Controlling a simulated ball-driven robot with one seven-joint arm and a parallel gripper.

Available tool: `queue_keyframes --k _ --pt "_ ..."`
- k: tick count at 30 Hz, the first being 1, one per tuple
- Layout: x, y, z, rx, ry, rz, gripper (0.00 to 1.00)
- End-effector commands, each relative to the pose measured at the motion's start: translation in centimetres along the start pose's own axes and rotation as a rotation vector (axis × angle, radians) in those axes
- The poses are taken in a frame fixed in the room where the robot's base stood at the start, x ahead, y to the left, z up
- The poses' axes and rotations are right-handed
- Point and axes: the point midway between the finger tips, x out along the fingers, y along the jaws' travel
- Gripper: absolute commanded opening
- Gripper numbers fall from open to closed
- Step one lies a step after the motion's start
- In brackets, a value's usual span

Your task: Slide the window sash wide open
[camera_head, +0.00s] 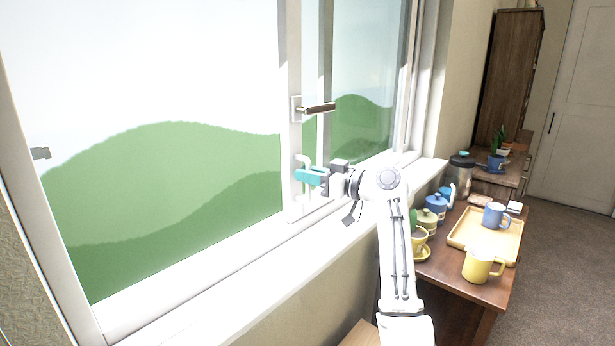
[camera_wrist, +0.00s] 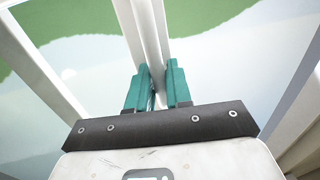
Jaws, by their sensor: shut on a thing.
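The window sash (camera_head: 292,60) is a tall white-framed pane, with its upright stile near the middle of the head view. A dark lever handle (camera_head: 320,108) on a pale plate sticks out from the stile. Below it is a white pull handle (camera_head: 303,159), partly hidden by my fingers. My gripper (camera_head: 308,177) has teal fingers and is shut on the pull handle, low on the stile. In the wrist view, the fingers (camera_wrist: 158,72) are close together in front of the white upright frame; the grip itself is mostly hidden.
The white window sill (camera_head: 260,283) runs below the sash. A wooden table (camera_head: 455,285) at right holds a tray (camera_head: 468,238), a yellow mug (camera_head: 481,265), a blue mug (camera_head: 495,215) and several pots, close beside my arm. Carpet (camera_head: 570,270) lies clear at far right.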

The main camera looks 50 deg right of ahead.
Motion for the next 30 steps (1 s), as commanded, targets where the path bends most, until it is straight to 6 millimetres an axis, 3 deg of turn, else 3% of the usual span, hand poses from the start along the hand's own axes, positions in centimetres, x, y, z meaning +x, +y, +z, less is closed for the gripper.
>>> queue_keyframes --k 6,16,30 --pt "0.0 0.0 0.0 0.000 -0.001 0.001 0.34" --pt "-0.7 0.0 0.0 0.000 0.000 0.002 0.34" --pt "-8.9 0.1 0.1 0.000 -0.001 0.003 0.34"
